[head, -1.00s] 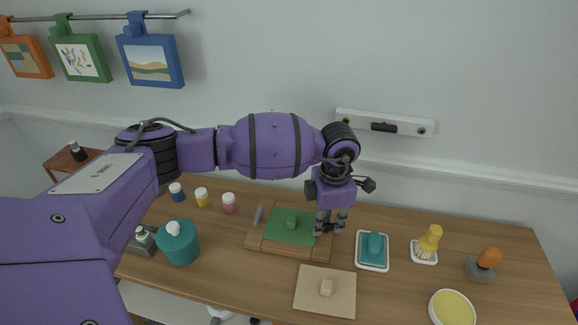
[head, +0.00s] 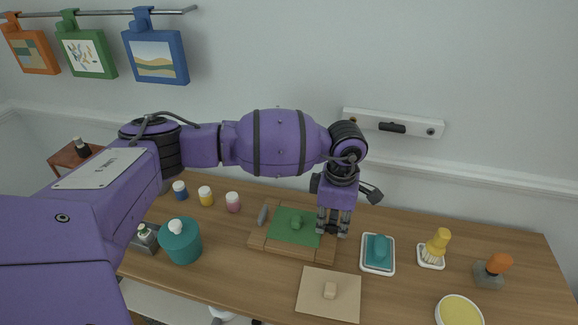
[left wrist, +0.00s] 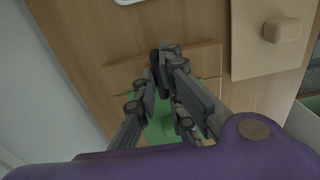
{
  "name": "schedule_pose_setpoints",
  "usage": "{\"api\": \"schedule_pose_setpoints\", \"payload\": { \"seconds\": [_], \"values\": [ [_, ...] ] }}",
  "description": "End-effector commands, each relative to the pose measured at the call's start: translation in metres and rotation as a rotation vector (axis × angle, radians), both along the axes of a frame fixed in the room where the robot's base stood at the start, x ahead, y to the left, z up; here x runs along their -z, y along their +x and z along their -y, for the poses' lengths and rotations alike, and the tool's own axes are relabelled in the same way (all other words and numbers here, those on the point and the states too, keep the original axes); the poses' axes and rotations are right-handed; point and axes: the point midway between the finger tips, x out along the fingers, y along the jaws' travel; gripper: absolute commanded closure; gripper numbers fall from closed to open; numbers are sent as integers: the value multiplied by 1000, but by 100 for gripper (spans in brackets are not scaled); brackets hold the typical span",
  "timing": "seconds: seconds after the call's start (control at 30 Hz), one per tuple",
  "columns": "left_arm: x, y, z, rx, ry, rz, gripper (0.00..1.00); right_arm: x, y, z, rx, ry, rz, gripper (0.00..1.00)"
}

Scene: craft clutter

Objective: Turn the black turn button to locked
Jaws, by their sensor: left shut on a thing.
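My left gripper (head: 332,231) is down at the right end of a wooden board (head: 292,250) with a green panel (head: 284,236) in it. In the left wrist view my left gripper (left wrist: 163,62) is shut on a narrow black piece (left wrist: 154,60), which appears to be the black turn button. The fingers cover most of it, so I cannot tell its angle. In the head view it is hidden by the fingers. The green panel (left wrist: 160,128) also shows beneath the fingers in the left wrist view. My right gripper is not in view.
A grey piece (head: 262,214) is at the board's left end. A tan plate with a knob (head: 345,306) lies in front. A teal-topped dish (head: 379,250), brush (head: 435,245) and orange-handled tool (head: 495,268) stand right. A teal pot (head: 181,242) stands left. A white wall plate (head: 420,128) is behind.

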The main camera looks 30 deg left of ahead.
Motion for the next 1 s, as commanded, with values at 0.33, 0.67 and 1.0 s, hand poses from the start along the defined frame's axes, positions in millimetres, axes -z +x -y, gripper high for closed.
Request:
{"api": "schedule_pose_setpoints", "payload": {
  "seconds": [0.33, 0.67, 1.0],
  "values": [
    [-2, 1, 0, -1, 0, 3, 73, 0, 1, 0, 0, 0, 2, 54],
    [-2, 1, 0, -1, 0, 2, 72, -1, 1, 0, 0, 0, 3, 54],
    [-58, 2, 0, -1, 0, 7, 72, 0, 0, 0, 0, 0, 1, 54]
  ]
}}
